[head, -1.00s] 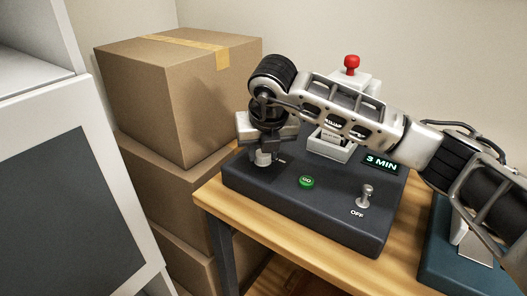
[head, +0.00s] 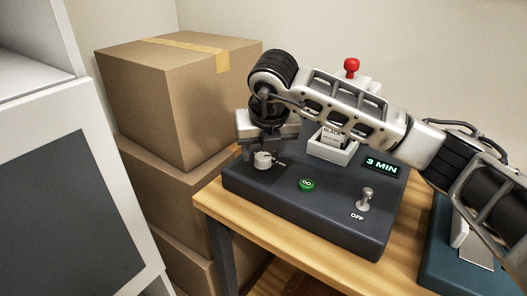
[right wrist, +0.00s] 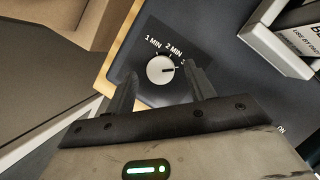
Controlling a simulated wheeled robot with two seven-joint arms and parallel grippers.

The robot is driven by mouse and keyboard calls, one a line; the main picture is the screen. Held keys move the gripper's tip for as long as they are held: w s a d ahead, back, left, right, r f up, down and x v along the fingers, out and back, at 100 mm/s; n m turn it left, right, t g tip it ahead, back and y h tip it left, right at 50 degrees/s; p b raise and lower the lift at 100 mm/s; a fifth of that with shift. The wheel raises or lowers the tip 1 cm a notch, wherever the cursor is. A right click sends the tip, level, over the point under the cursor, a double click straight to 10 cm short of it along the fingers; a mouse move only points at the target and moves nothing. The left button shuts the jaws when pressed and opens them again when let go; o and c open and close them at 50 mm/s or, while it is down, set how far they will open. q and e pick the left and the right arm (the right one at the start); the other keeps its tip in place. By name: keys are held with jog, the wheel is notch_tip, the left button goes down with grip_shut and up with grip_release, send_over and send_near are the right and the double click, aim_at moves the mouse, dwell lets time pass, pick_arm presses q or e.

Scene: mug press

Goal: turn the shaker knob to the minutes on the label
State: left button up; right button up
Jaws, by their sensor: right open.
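The pale round knob (head: 263,160) sits at the left front of the dark machine (head: 330,220). In the right wrist view the knob (right wrist: 160,71) has a dark pointer mark aimed right, toward a third mark past "1 MIN" and "2 MIN"; a finger partly hides that mark's text. My right gripper (head: 262,146) is just above and behind the knob; in the right wrist view its open fingers (right wrist: 160,80) stand on both sides, apart from it. A display (head: 382,166) reads "3 MIN". A label card (head: 333,137) stands in a white holder, partly behind my arm. My left gripper is out of view.
A green GO button (head: 306,185) and a metal toggle (head: 366,198) marked "OFF" are on the machine's top. A red-knobbed lever (head: 351,66) rises behind my arm. Cardboard boxes (head: 180,100) are stacked left of the wooden table (head: 285,247). A teal device (head: 455,262) stands at right.

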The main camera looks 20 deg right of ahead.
jog(key=v, duration=1.4)
jog(key=shift+s+r, duration=0.2)
jog(key=shift+r, duration=0.05)
jog(key=shift+s, duration=0.1)
